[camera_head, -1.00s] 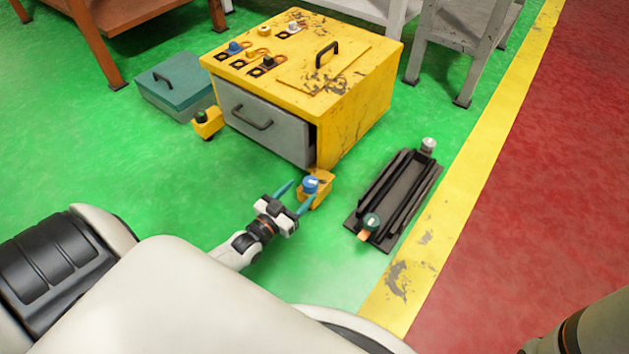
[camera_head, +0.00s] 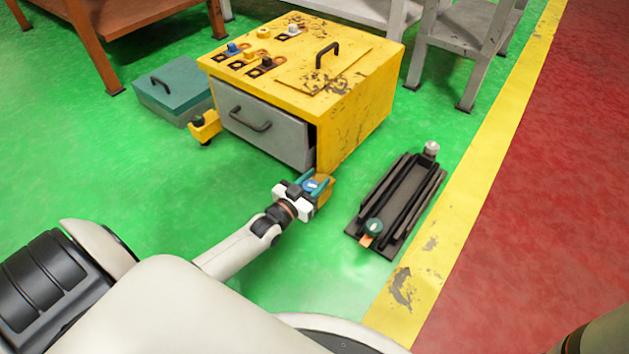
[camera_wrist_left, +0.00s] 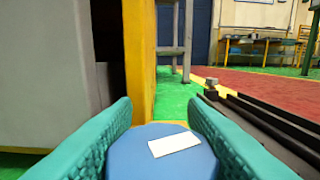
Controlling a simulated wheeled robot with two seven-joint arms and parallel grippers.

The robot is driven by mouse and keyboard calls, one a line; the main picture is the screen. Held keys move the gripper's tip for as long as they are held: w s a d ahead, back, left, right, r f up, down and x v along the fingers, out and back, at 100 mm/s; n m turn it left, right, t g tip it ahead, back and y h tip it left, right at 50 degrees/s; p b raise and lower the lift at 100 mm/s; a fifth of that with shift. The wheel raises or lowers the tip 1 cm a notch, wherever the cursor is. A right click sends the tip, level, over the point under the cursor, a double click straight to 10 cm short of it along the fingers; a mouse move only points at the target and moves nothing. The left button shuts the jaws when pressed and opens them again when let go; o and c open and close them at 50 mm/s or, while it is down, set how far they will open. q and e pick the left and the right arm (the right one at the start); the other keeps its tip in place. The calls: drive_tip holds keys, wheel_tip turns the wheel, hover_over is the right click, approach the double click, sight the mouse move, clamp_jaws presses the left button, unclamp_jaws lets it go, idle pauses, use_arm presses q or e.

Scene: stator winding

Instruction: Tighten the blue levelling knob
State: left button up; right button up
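The blue levelling knob (camera_head: 312,185) has a white mark on top and sits on a small yellow foot (camera_head: 326,190) by the yellow cabinet's front right corner. It also fills the lower middle of the left wrist view (camera_wrist_left: 160,155). My left gripper (camera_head: 315,183) has its teal fingers on either side of the knob. The knob's lower part is hidden. My right gripper is out of view; only part of that arm shows at the bottom right corner.
The yellow cabinet (camera_head: 355,130) with a slightly open grey drawer (camera_head: 262,125) stands just behind the knob. A dark rail fixture (camera_head: 398,205) lies on the floor to the right. A teal box (camera_head: 175,88) stands left.

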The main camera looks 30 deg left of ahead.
use_arm(q)
drive_tip(key=shift+c, duration=1.1)
drive_tip(key=shift+m+h, duration=0.6)
drive_tip(key=shift+h, duration=0.3)
drive_tip(key=shift+s+d+m+g+h, duration=0.15)
drive_tip(key=shift+m+g+h, duration=0.2)
drive_tip(key=shift+m+h, duration=0.35)
drive_tip(key=shift+w+d+m+g+h, duration=0.15)
drive_tip(key=shift+m+g+h, duration=0.25)
drive_tip(key=shift+h, duration=0.6)
drive_tip(key=shift+s, duration=0.1)
drive_tip(key=o, duration=1)
drive_tip(key=shift+c, duration=0.2)
